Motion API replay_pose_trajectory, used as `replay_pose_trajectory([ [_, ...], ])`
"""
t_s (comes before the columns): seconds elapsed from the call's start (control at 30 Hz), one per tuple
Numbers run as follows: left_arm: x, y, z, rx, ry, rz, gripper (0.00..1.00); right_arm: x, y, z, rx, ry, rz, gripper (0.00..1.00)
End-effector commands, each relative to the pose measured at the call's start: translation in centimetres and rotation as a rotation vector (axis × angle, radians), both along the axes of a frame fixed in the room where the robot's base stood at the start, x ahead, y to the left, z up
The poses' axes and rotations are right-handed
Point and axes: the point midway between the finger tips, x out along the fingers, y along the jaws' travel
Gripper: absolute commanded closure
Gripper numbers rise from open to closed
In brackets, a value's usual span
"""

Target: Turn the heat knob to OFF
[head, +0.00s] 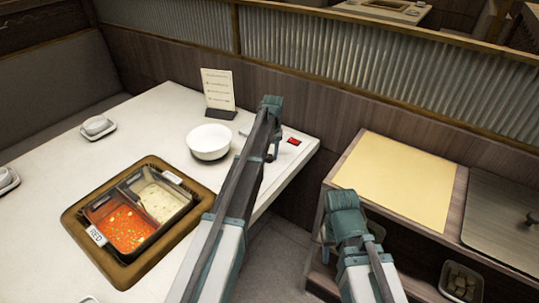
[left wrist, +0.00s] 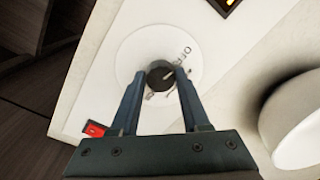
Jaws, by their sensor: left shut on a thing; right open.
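The heat knob (left wrist: 159,74) is a small dark round knob on a white round dial plate (left wrist: 129,57) in the left wrist view. Letters that look like OFF are printed on the plate to the right of the knob. My left gripper (left wrist: 156,76) is shut on the knob, one finger on each side. In the head view my left gripper (head: 270,150) reaches down at the table's far right corner and hides the knob. My right gripper (head: 328,240) is open and empty, low in front of the side counter.
A red switch (head: 294,142) sits beside the dial. A white bowl (head: 209,142) and a menu card (head: 218,90) stand left of my left arm. A two-part pot (head: 150,235) of red and pale soup is set in the table (head: 160,105). A side counter (head: 395,170) stands right.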

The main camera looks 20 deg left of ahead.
Motion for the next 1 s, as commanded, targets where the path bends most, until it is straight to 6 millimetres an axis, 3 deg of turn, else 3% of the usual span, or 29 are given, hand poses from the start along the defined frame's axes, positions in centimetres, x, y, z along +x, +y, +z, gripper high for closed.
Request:
replay_pose_trajectory([
  [0.37, 0.03, 0.03, 0.00, 0.000, 0.000, 0.007, 1.00, 0.00, 0.00, 0.00, 0.000, 0.000, 0.000, 0.50],
  [0.4, 0.03, 0.03, 0.00, 0.000, 0.000, 0.007, 0.52, 0.00, 0.00, 0.00, 0.000, 0.000, 0.000, 0.50],
  [0.57, 0.02, 0.03, 0.00, 0.000, 0.000, 0.006, 0.24, 0.00, 0.00, 0.00, 0.000, 0.000, 0.000, 0.50],
  [1.0, 0.01, -0.01, 0.46, 0.000, 0.000, 0.004, 0.24, 0.00, 0.00, 0.46, 0.000, 0.000, 0.000, 0.50],
])
